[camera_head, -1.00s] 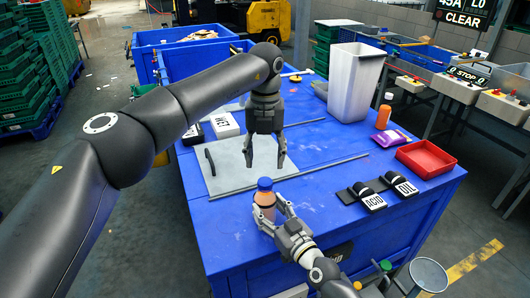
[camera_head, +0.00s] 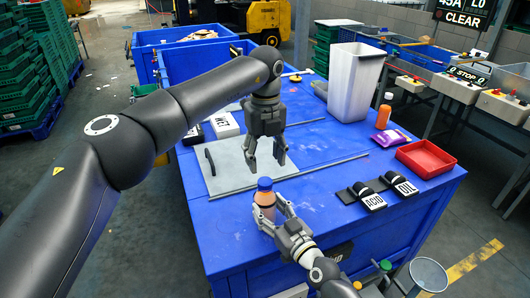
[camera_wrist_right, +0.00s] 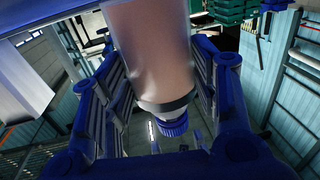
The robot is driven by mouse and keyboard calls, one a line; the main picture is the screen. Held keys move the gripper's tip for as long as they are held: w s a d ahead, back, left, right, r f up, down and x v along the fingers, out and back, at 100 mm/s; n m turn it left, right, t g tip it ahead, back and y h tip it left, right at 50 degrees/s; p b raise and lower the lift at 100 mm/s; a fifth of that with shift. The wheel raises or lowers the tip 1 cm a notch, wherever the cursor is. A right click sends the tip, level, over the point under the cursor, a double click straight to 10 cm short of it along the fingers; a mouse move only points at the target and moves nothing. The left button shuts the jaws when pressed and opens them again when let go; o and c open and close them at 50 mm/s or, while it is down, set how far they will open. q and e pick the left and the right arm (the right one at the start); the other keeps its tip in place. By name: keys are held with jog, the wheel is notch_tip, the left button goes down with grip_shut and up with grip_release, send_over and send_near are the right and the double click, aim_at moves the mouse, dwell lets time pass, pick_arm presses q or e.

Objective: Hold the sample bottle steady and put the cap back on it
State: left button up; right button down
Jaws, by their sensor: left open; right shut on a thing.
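My right gripper (camera_head: 269,209) is shut around the bottle's body. In the right wrist view the bottle (camera_wrist_right: 155,55) lies between the blue fingers, and the cap (camera_wrist_right: 173,128) shows at its far end. My left gripper (camera_head: 266,163) is open and empty, fingers pointing down, above and apart from the cap.
A grey mat (camera_head: 225,182) with a dark handle lies behind the bottle. A white bin (camera_head: 353,85), orange bottle (camera_head: 383,117) and purple packet (camera_head: 390,138) stand farther back. A thin rod (camera_head: 318,166) crosses the table.

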aim_at(265, 181)
pick_arm(q)
notch_tip(265, 181, down, 7)
jog(key=shift+f, duration=0.1)
dwell(0.3)
jog(key=c, duration=1.1)
jog(key=shift+o, duration=0.2)
jog(key=m, duration=1.6)
jog(key=shift+m, duration=0.4)
jog(key=m, duration=0.4)
jog(key=shift+m, duration=0.3)
jog(key=o, duration=1.1)
